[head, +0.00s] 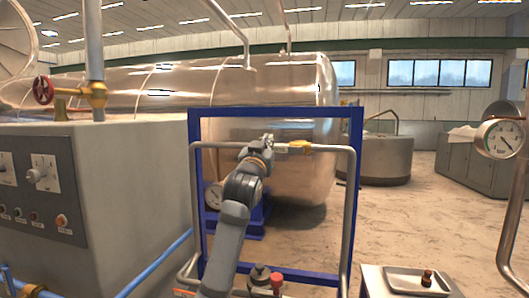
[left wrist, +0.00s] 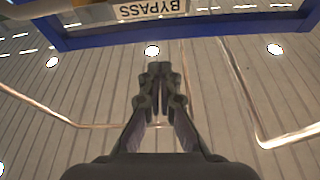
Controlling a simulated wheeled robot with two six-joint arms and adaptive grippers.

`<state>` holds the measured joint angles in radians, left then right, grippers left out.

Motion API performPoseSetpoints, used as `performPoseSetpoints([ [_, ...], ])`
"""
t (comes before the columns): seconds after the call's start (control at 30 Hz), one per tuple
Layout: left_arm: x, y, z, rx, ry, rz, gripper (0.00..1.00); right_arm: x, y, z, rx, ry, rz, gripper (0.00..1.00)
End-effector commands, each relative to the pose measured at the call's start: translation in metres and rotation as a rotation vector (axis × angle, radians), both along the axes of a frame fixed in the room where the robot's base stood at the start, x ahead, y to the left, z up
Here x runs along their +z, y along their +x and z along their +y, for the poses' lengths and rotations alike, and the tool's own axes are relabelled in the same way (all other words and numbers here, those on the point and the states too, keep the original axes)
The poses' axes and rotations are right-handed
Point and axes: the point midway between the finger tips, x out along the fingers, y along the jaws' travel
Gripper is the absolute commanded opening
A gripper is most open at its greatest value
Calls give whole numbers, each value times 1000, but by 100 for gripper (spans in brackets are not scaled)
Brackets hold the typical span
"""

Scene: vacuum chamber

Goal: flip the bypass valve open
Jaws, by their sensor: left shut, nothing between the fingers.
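The bypass valve shows a yellow handle (head: 300,146) on the horizontal grey pipe of the blue frame in the head view. The handle looks roughly in line with the pipe. My left gripper (head: 268,139) is just left of the handle, close to the pipe, with a visible gap to the yellow part. The left wrist view shows its fingers (left wrist: 159,68) shut and empty. A white BYPASS label (left wrist: 150,10) appears upside down at the top of that view; the valve handle is not visible there. My right gripper is in neither view.
The blue frame (head: 193,180) stands before a large shiny tank (head: 290,90). A grey control cabinet (head: 110,160) is at left. A pressure gauge (head: 502,139) is at right. A tray (head: 410,281) with a small brown bottle (head: 427,277) is at lower right.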

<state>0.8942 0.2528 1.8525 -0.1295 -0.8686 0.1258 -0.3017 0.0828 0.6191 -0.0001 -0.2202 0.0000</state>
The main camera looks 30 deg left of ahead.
Motion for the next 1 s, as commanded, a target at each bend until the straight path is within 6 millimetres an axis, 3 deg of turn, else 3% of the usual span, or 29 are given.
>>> performPoseSetpoints([
  [0.1,-9,-18,-5,0,1,-2,0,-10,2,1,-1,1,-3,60],
  [0.27,-11,-31,-9,-1,0,-2,0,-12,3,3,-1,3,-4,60],
  [0.83,-12,-33,-10,-1,0,1,0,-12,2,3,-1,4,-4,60],
  [0.93,-35,-28,-12,-5,-3,45,0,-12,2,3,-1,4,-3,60],
  [1.0,-74,-23,-16,-11,-8,123,0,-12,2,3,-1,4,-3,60],
])
